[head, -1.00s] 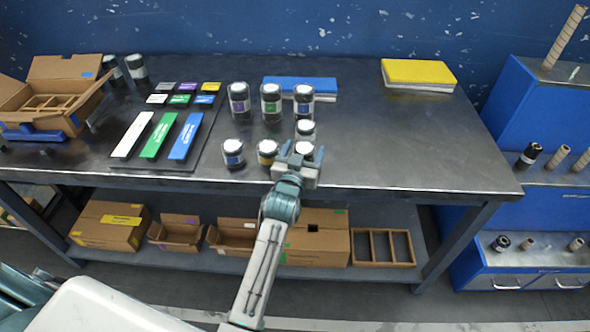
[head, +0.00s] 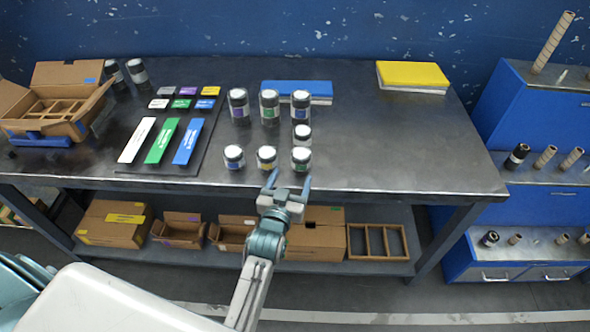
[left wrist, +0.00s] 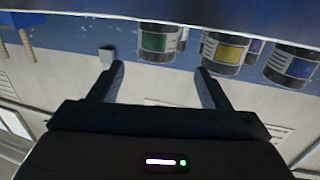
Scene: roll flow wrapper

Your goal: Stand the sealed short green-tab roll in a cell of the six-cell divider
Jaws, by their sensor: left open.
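The short green-tab roll (head: 301,160), white on top with a dark body, stands upright at the right end of the front row on the table. Its green band shows in the left wrist view (left wrist: 159,42). My left gripper (head: 287,181) is open and empty, just in front of this roll at the table's front edge; its fingers are apart from the roll. The divider (head: 52,108) sits inside an open cardboard carton at the far left of the table; its cells look empty. My right gripper is not in view.
A short yellow-tab roll (head: 266,159) and a blue-tab roll (head: 233,158) stand left of the green one. Another short roll (head: 302,135) stands right behind it, with several taller rolls beyond.

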